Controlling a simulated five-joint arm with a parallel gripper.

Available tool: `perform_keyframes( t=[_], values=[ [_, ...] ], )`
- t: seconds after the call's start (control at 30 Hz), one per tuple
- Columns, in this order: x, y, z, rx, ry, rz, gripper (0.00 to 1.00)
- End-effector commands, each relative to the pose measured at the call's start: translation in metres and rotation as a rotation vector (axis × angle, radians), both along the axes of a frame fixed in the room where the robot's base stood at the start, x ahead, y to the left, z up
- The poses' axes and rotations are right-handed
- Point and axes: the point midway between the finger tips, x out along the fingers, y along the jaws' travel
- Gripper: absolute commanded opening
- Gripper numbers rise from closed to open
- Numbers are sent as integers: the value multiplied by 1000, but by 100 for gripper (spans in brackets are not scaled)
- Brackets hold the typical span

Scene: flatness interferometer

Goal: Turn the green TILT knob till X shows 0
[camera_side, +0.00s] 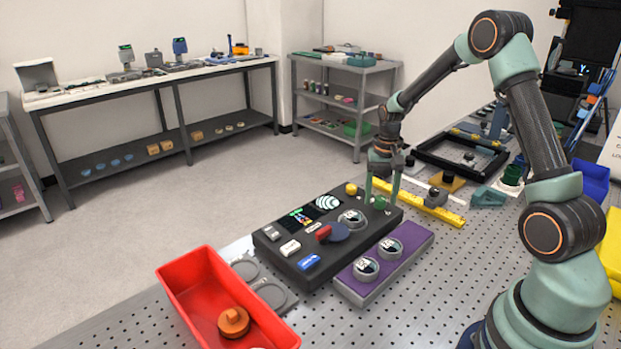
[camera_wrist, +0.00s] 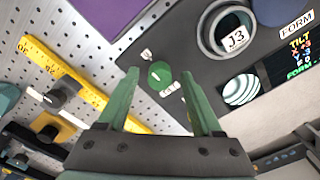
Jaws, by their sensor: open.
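The green TILT knob (camera_side: 380,203) sits at the far right end of the black console (camera_side: 345,255). In the wrist view the knob (camera_wrist: 160,75) has a light pointer line and lies between my fingertips. My gripper (camera_side: 381,190) is open and points down, with one finger on each side of the knob; it also shows in the wrist view (camera_wrist: 160,79). I cannot tell whether either finger touches the knob. The readout (camera_wrist: 299,52) shows TILT and FORM with small rotated text; its X line seems to read +3, but is not clear.
A yellow knob (camera_side: 351,188) and a round fringe display (camera_wrist: 241,89) are near the green knob. A purple block (camera_side: 400,262) with round pieces stands beside the console. A yellow ruler (camera_side: 425,205) lies behind. A red bin (camera_side: 210,290) stands at front left.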

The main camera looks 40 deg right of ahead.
Motion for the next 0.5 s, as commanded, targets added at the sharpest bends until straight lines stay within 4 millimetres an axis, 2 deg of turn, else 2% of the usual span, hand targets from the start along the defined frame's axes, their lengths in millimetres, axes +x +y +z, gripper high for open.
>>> perform_keyframes(
  t=[0.27,0.37,0.43,0.47,0.5],
  values=[
    [0,0,-2,0,0,0,67],
    [0,0,-2,0,0,0,32],
    [0,0,-2,0,0,0,6],
    [0,0,-1,0,0,0,0],
    [0,0,-1,0,0,0,0]
  ],
)
